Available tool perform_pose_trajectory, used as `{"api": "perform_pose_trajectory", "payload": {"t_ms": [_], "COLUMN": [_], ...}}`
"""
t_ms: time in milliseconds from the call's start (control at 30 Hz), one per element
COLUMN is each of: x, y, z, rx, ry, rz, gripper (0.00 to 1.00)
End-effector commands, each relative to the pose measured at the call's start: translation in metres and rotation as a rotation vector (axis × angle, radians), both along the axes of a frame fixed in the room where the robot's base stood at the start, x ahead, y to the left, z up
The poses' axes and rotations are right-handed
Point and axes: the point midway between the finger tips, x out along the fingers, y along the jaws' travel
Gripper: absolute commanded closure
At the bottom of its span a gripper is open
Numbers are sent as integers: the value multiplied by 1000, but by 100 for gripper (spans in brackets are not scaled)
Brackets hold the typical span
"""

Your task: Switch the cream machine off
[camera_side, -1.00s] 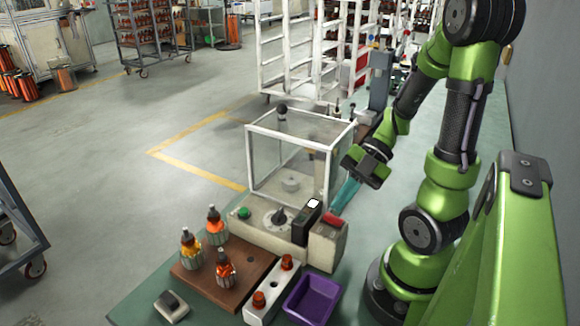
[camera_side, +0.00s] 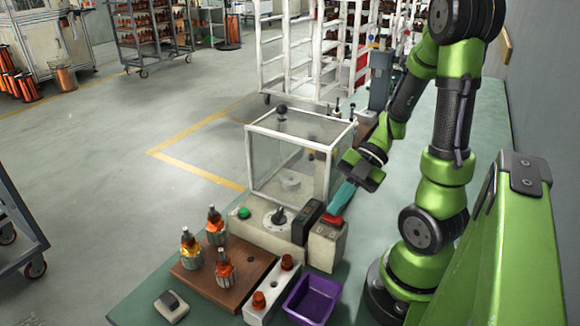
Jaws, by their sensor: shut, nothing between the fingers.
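The cream machine (camera_side: 262,236) stands on the green bench with a clear, white-framed box (camera_side: 290,165) on it. It has a green button (camera_side: 244,213), a black knob (camera_side: 279,216) and a black display unit (camera_side: 306,222) whose screen is dark. On its right end is a red switch (camera_side: 333,221). My gripper (camera_side: 332,210) is shut and empty, its teal fingers pointing down-left with the tips right at the red switch. I cannot tell whether they touch it. The fingers partly cover the switch's far side.
In front are a brown wooden block (camera_side: 212,290) with several orange-and-metal armatures, a white holder (camera_side: 262,311) with orange pieces, a purple tray (camera_side: 312,300) and a small grey-black box (camera_side: 171,306). White racks (camera_side: 285,50) stand behind. The bench right of the machine is mostly clear.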

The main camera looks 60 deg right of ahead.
Motion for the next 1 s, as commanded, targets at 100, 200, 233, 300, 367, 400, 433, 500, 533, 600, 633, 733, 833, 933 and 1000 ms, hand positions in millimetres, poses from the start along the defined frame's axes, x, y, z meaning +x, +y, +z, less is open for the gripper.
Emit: {"api": "perform_pose_trajectory", "payload": {"t_ms": [100,200,233,300,367,400,433,500,533,600,633,733,833,933,1000], "x": [-4,-10,-12,-15,-17,-17,-17,-17,-17,-17,-17,-18,-19,-23,-26], "y": [2,3,3,3,3,3,3,3,3,3,3,3,2,1,0], "z": [-2,-3,-3,-4,-4,-4,-4,-4,-4,-4,-4,-1,6,18,30], "rx": [-1,0,0,1,1,1,1,1,1,1,1,1,0,-5,-6], "ry": [1,3,4,7,8,8,8,8,8,9,9,6,1,-6,-12], "rz": [10,9,9,11,13,14,14,14,14,13,13,12,10,6,1], "gripper": [100,100,100,100,100,100,100,100,100,100,100,100,100,100,100]}}
